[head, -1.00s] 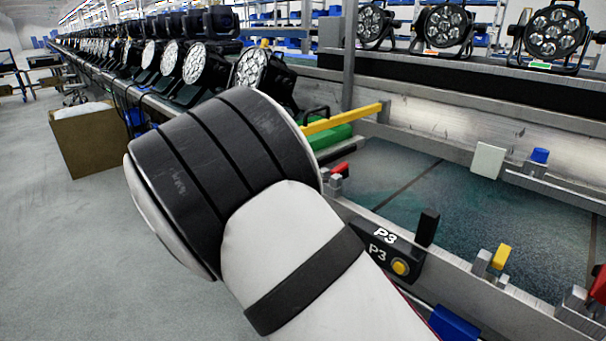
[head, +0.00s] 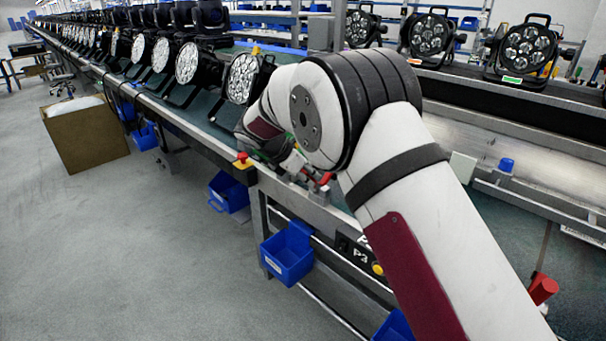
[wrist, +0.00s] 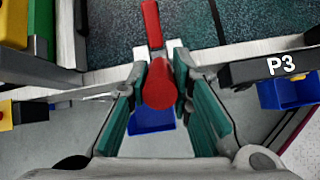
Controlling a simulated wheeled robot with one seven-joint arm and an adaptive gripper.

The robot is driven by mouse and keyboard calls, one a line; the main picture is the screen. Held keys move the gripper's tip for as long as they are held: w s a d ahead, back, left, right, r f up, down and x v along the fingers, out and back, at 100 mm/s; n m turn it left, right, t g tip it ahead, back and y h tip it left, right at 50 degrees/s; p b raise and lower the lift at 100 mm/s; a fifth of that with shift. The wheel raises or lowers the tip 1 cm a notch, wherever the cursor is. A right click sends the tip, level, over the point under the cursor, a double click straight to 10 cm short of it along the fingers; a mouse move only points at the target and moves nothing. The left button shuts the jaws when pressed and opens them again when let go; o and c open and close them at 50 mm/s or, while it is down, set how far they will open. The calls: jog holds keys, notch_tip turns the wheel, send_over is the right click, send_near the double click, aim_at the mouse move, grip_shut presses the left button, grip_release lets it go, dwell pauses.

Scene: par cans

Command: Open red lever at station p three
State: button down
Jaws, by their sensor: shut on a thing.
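The red lever (wrist: 152,25) at station P3 has a bar and a rounded red end (wrist: 159,88), seen in the wrist view. My gripper (wrist: 166,72) is around it from both sides, with its green finger pads closed on the red part. In the head view the red lever (head: 323,181) shows just beside my gripper (head: 298,163), on the rail, partly hidden by my arm. The P3 label (wrist: 282,65) is on a black box to the right of the lever in the wrist view, and this box (head: 357,251) is partly covered in the head view.
A red and yellow button (head: 243,160) sits on the rail left of my gripper. Blue bins (head: 287,258) hang below the rail. Another red lever (head: 543,288) is at the right. Stage lights (head: 242,78) line the conveyor.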

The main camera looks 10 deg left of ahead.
jog(key=shift+w+d+r+g+y, duration=0.4)
jog(key=shift+w+d+g+y, duration=0.25)
jog(key=shift+g, duration=0.25)
jog(key=shift+w+a, duration=0.1)
jog(key=c, duration=1.4)
grip_release()
jog(key=shift+r, duration=0.1)
jog(key=v, duration=1.1)
jog(key=shift+r, duration=0.4)
